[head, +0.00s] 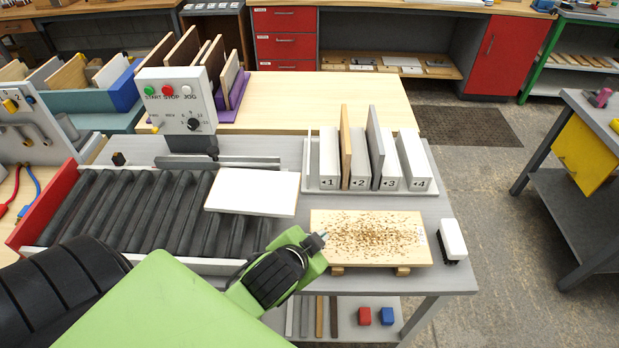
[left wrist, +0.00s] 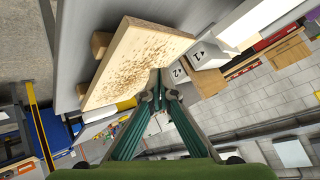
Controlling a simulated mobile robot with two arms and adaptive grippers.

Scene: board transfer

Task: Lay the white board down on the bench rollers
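The white board (head: 252,193) lies flat, over the right part of the dark bench rollers (head: 150,205), its right end reaching past them. Whether it fully touches the rollers I cannot tell. My left gripper (head: 318,241) is right of and nearer than the white board, at the left edge of a pale wooden board with brown shavings. In the left wrist view its fingertips (left wrist: 160,84) come together beside that wooden board; no white board shows between them. I cannot tell whether the tips touch the wooden board. My right gripper is not in view.
The shavings-covered wooden board (head: 420,252) rests on wooden blocks. A brush (head: 453,240) stands beside it. A numbered rack (head: 372,188) with upright boards is behind. The control box (head: 178,103) stands behind the rollers. A red side panel (head: 38,212) bounds the rollers' left end.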

